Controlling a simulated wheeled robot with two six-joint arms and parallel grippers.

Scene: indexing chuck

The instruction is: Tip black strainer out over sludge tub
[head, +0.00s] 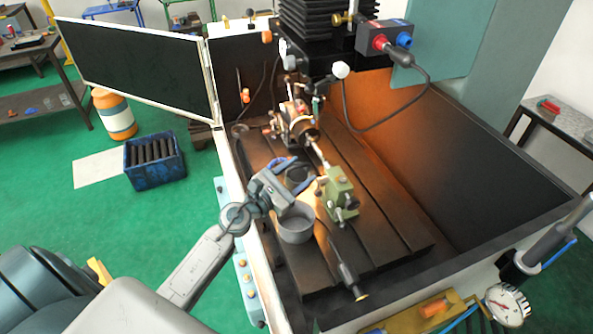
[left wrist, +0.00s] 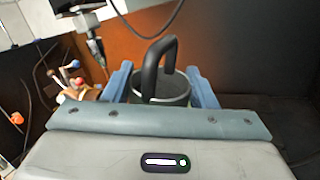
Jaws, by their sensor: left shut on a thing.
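The black strainer (head: 298,179) is a dark cup held between the blue fingers of my left gripper (head: 294,173). In the left wrist view the strainer (left wrist: 172,88) sits between the two fingers (left wrist: 160,88), with its thick black handle arching up in front of it. My left gripper is shut on the strainer. The sludge tub (head: 296,226) is a round grey tub on the machine bed, just in front of the gripper. The strainer appears behind the tub rather than over it. The strainer's contents are hidden. My right gripper is out of view.
A green tailstock (head: 340,196) stands close right of the tub. The chuck (head: 297,122) is behind the strainer. The black machine head (head: 325,25) hangs above, with a looping cable. A blue crate (head: 154,163) stands on the floor left. The bed's right side is clear.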

